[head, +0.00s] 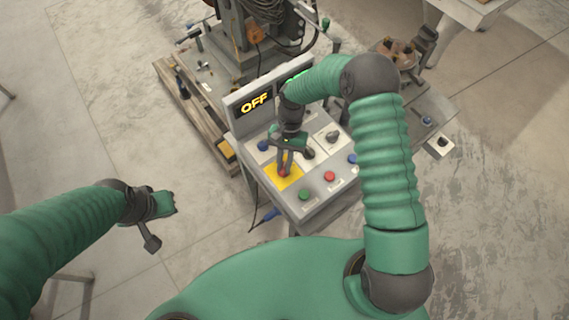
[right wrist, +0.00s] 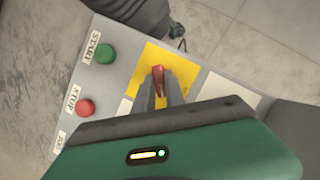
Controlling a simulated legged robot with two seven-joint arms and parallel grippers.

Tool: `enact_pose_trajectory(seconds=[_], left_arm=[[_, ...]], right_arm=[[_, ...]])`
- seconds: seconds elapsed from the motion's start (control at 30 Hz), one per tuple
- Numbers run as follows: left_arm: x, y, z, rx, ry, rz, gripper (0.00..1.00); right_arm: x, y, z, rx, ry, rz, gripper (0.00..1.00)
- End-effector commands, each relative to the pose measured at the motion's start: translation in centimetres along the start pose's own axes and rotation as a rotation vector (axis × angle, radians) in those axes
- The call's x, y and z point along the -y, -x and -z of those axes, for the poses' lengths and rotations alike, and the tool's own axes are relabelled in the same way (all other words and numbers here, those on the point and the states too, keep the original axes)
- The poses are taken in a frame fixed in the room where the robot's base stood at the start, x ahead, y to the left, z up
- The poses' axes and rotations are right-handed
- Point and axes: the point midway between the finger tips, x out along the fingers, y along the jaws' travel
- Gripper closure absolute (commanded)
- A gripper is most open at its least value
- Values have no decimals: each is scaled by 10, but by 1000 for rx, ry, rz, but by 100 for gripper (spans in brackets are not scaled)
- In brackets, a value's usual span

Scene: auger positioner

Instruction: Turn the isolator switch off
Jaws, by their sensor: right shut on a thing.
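The isolator switch is a red handle (right wrist: 158,76) on a yellow plate (right wrist: 183,61) on the grey control panel. In the head view the red handle (head: 283,173) shows just under my right gripper's fingertips, on the yellow plate (head: 289,182). My right gripper (head: 284,168) is shut on the red handle; in the right wrist view its fingers (right wrist: 160,88) sit on either side of it. The display (head: 256,103) on the panel reads OFF. My left gripper (head: 152,240) hangs over the floor at the left, away from the panel; its fingers are too unclear to judge.
Near the switch are a green START button (right wrist: 105,54), a red STOP button (right wrist: 86,107), a blue button (head: 263,146) and a black selector knob (head: 333,137). A machine on a wooden pallet (head: 197,117) stands behind.

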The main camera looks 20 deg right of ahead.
Motion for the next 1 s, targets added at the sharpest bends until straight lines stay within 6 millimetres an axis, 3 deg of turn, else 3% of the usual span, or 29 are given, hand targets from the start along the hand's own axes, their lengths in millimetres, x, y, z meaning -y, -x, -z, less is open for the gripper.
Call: enact_pose_trajectory(seconds=[0.6, 1.0], left_arm=[[0, -12, -3, 0, 0, 0, 100], [0, -14, -3, 0, 0, 0, 100]], right_arm=[[6, 3, 1, -11, 538, -219, 100], [7, 3, 0, -12, 786, -323, 100]])
